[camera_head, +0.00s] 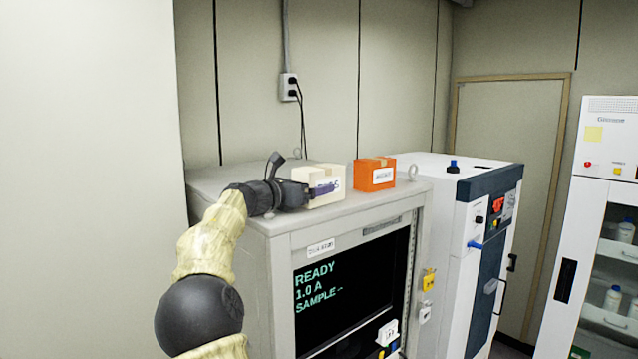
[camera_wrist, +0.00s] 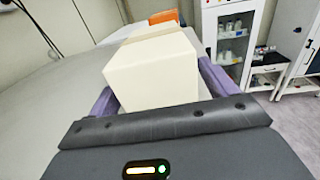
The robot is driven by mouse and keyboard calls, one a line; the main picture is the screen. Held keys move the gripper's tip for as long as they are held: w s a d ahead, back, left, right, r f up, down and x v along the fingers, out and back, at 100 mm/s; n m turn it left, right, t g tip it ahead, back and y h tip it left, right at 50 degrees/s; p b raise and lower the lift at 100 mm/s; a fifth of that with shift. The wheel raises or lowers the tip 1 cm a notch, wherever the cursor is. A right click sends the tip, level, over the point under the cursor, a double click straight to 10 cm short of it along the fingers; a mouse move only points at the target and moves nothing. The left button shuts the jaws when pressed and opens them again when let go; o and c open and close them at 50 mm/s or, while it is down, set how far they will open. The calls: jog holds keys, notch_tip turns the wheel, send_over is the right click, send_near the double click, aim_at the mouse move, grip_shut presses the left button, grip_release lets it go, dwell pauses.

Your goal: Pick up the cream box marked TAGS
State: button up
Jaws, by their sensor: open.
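The cream box (camera_head: 315,176) with a partly hidden label stands on top of the grey cabinet. My gripper (camera_head: 322,189) is at the box, and a purple finger crosses the front of its label. In the wrist view the cream box (camera_wrist: 152,74) sits between the two purple fingers of my gripper (camera_wrist: 158,88), one on each side. The gripper is open around the box. The right finger looks close to the box side; whether either finger touches it I cannot tell.
An orange box (camera_head: 375,174) with a white label stands just right of the cream box. The grey cabinet (camera_head: 262,221) has a screen reading READY below. Cables and an outlet (camera_head: 289,87) are on the wall behind.

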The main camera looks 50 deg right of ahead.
jog(key=shift+c, duration=0.5)
jog(key=c, duration=1.1)
jog(key=shift+o, duration=0.2)
jog(key=shift+r, duration=0.15)
jog(key=shift+r, duration=4.8)
jog(key=shift+r, duration=0.1)
